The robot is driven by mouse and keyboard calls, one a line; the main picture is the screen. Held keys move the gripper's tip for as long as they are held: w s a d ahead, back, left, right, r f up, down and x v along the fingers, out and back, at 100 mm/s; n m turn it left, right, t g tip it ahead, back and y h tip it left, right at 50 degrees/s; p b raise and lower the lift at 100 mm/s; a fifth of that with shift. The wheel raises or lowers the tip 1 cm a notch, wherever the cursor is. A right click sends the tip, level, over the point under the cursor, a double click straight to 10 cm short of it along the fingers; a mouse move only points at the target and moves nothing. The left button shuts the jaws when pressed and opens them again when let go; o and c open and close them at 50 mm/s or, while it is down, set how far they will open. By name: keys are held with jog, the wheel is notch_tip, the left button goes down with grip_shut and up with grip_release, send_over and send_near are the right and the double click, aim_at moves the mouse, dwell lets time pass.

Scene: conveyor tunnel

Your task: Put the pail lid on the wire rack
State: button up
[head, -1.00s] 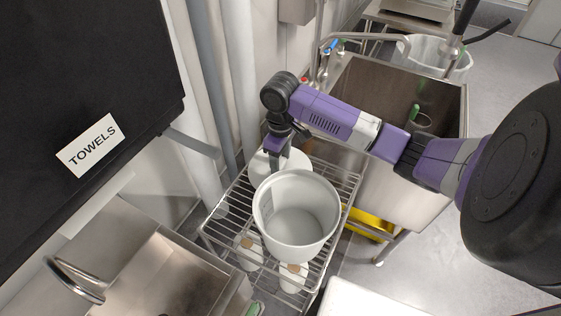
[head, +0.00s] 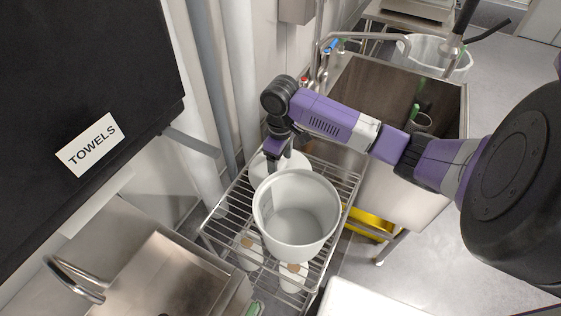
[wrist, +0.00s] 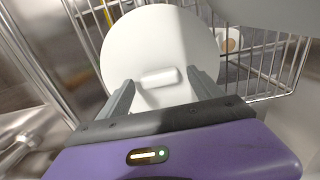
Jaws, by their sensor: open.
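The pail lid (wrist: 158,45) is a round white disc with a raised bar handle (wrist: 160,78) in its middle. In the head view the lid (head: 259,169) lies on the wire rack (head: 228,226), behind the white pail and partly hidden by it. My gripper (head: 280,163) is over the lid. In the wrist view my gripper (wrist: 164,88) is open, with one finger on each side of the handle and gaps between. The handle is not gripped. The exact fingertip height over the lid is hard to tell.
An open white pail (head: 296,215) stands on the rack, close to the lid. White items (head: 292,277) sit on a lower shelf. A steel sink (head: 385,90) is behind right, and a black towel dispenser (head: 80,90) hangs at left. Pipes (head: 238,70) run up the wall.

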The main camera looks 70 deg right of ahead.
aim_at(281, 165)
notch_tip(281, 165, up, 12)
dwell(0.4)
dwell(0.6)
